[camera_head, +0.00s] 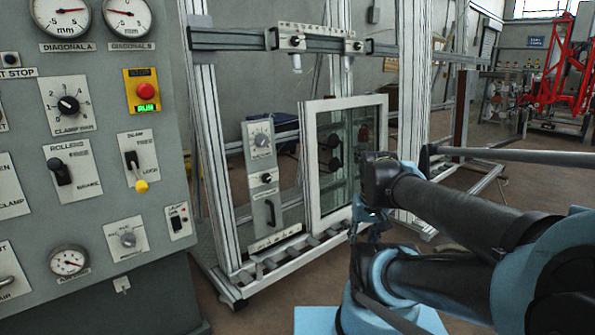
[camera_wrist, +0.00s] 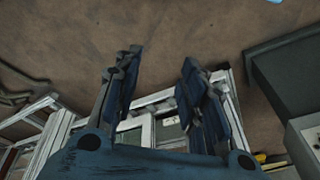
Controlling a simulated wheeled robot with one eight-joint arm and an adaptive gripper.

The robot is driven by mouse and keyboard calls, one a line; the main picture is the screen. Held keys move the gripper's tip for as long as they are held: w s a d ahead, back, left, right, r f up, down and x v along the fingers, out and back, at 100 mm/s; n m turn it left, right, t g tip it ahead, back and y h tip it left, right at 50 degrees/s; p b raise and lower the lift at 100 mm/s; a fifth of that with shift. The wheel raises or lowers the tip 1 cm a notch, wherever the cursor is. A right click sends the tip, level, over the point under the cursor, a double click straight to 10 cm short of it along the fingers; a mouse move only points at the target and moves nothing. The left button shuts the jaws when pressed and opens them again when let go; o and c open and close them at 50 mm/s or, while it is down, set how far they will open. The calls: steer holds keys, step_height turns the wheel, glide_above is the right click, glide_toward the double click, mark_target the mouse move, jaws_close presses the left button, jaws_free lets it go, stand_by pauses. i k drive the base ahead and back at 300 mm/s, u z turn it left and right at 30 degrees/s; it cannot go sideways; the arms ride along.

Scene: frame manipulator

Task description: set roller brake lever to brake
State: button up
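The roller lever (camera_head: 62,174) is a black handle on a pale plate labelled ROLLERS, on the left grey control panel in the head view. Its handle points down and slightly right; the small lower lettering is too blurred to read surely. In the wrist view my gripper (camera_wrist: 160,62) has its two dark blue fingers spread apart with nothing between them. In the head view my arm reaches in from the right, and its gripper end hangs in front of the window frame, well right of the panel and apart from the lever. The gripper is partly hidden there.
The control panel (camera_head: 105,225) also carries a clamp knob (camera_head: 68,104), a red button (camera_head: 145,91) and a yellow-tipped lever (camera_head: 137,172). A metal frame rig holds a white window frame (camera_head: 312,165) and a smaller panel (camera_head: 262,150). Brown floor is open between.

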mark_target(55, 165)
steer(key=u, duration=2.15)
